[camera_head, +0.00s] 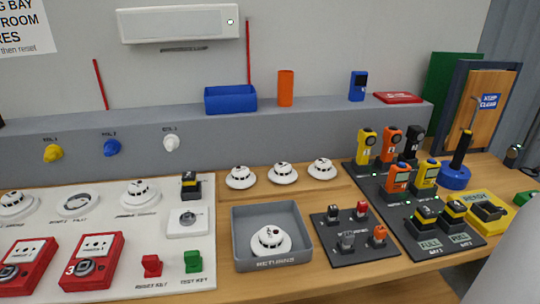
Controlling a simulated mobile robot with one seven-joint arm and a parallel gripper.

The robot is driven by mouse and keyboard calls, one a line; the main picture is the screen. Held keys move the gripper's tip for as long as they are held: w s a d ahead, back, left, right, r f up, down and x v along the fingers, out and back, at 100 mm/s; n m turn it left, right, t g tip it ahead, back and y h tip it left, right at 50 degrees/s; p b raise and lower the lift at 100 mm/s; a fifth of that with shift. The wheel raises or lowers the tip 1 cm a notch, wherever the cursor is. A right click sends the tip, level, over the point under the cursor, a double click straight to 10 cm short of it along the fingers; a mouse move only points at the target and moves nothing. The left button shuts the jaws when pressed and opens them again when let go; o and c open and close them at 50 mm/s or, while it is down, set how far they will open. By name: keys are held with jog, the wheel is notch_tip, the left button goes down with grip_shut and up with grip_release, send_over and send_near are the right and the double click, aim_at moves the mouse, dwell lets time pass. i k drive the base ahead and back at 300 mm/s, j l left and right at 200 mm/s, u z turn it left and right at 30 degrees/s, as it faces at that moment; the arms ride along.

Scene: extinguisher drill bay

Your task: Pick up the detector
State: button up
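Several white round detectors are in view. One detector (270,241) sits in the grey returns tray (239,262). Three more stand in a row on the wooden bench behind the tray: a left one (241,178), a middle one (282,174) and a right one (322,169). On the white board (120,252) at left are a detector (141,194) and another (15,205) near the picture's left edge. Between them is a flatter round base (78,203) with a dark centre. My gripper is not in view.
Red call points (92,261), a red key (152,265) and a green key (193,261) are on the board. Right of the tray are a dark pad with small parts (352,248) and a dark rack (392,212) with handheld devices. A blue bin (230,99) stands on the ledge.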

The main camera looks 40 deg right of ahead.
aim_at(322, 168)
jog(key=z, duration=1.35)
jog(key=k+l+u, duration=0.15)
jog(key=l, duration=0.3)
jog(key=k+l+u, duration=0.15)
jog(key=l, duration=0.25)
jog(key=k+l+u, duration=0.15)
jog(key=l, duration=0.25)
jog(key=i, duration=1.45)
